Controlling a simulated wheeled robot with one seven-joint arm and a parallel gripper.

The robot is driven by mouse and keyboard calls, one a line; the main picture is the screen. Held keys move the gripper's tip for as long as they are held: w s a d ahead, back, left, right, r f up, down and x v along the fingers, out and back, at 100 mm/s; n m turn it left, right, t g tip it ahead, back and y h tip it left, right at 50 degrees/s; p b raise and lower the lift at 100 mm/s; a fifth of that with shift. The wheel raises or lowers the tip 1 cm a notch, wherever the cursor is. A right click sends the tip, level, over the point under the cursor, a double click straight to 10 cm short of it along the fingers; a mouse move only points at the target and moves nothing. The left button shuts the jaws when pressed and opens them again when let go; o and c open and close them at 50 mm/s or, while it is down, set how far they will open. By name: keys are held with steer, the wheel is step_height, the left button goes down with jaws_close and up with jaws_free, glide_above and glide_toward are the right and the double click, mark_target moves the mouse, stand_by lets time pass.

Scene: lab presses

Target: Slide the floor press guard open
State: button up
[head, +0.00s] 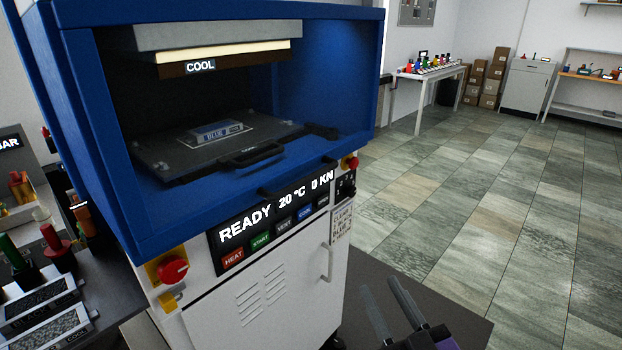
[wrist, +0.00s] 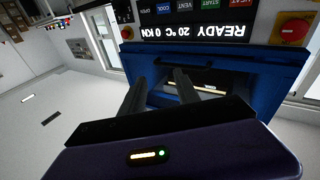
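The floor press (head: 120,150) is a blue-framed box on a white cabinet, at left centre of the head view. Its chamber looks open to view; I cannot tell whether a clear guard pane covers it. A black bar handle (head: 298,178) sits at the lower front edge of the chamber, above the display. My gripper (head: 379,285) is at the bottom of the head view, right of the cabinet and below the handle, apart from it. Its two fingers are spread with nothing between them. The wrist view shows the fingers (wrist: 159,76) before the press (wrist: 230,65), whose display appears upside down.
Inside the chamber, a dark plate (head: 165,155) with a handle carries a mould marked BLUE (head: 216,132). The display (head: 270,220) reads READY, 20 °C, 0 KN. A red knob (head: 173,269) is on the front left. A cluttered bench (head: 110,300) stands left; open floor (head: 480,200) lies right.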

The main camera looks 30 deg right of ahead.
steer(key=w+d+r+n+y, duration=0.2)
steer(key=w+d+r+n, duration=0.3)
steer(key=w+r, duration=0.3)
steer(key=w+d+r+n+y, duration=0.1)
steer(key=w+d+r+n, duration=0.4)
steer(key=w+r, duration=0.3)
steer(key=n+g+y, duration=0.4)
steer(key=n+y, duration=0.2)
steer(key=n, duration=0.7)
glide_toward(314, 179)
steer(key=w, duration=0.3)
steer(key=shift+a+f+p+x, duration=0.15)
steer(key=shift+p+x, duration=0.35)
steer(key=shift+x, duration=1.5)
steer(key=shift+a+f+p+x, duration=0.1)
steer(key=shift+a+p+x, duration=0.3)
steer(key=shift+x, duration=1.55)
steer(key=shift+s+d, duration=0.15)
jaws_close()
